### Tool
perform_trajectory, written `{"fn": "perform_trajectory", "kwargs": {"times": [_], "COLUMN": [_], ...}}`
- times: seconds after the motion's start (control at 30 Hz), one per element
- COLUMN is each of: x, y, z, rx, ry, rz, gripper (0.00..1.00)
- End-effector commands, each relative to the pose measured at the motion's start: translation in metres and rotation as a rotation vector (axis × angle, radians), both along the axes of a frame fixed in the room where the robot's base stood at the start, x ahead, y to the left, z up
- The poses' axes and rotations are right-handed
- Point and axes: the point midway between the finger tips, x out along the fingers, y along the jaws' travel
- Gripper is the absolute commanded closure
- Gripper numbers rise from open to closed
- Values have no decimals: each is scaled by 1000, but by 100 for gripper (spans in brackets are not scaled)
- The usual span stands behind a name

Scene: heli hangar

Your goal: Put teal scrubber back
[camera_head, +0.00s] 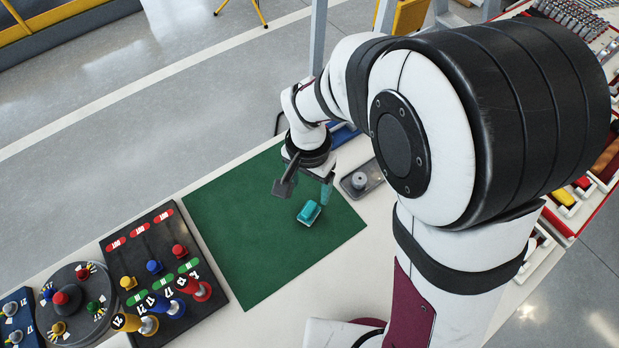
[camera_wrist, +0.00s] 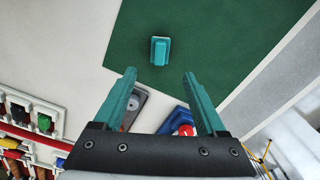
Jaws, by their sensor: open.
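The teal scrubber (camera_head: 309,212) lies on the green mat (camera_head: 240,230), near the mat's right part. It also shows in the wrist view (camera_wrist: 160,50), ahead of the fingertips. My gripper (camera_head: 308,188) hangs above the mat's far right edge, close to the scrubber but apart from it. In the wrist view my gripper (camera_wrist: 160,78) has its two teal fingers spread wide, with nothing between them.
A grey tray (camera_head: 374,186) with a round metal piece sits right of the mat. A blue item (camera_head: 343,133) lies behind my wrist. A black board (camera_head: 150,268) with coloured knobs stands left. Red-edged tool trays (camera_head: 573,222) are at the right. The mat's left part is clear.

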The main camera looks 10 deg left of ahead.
Motion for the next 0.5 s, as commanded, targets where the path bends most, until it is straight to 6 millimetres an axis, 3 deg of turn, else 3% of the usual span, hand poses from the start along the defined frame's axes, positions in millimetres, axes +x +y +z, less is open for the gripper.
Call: {"fn": "perform_trajectory", "kwargs": {"times": [0.1,0.27,0.37,0.5], "x": [0,-1,-15,-76], "y": [0,-2,-32,-94], "z": [14,19,44,91], "rx": [1,1,16,70], "ry": [-2,2,7,29], "rz": [0,-3,-28,-73], "gripper": [26,26,26,26]}}
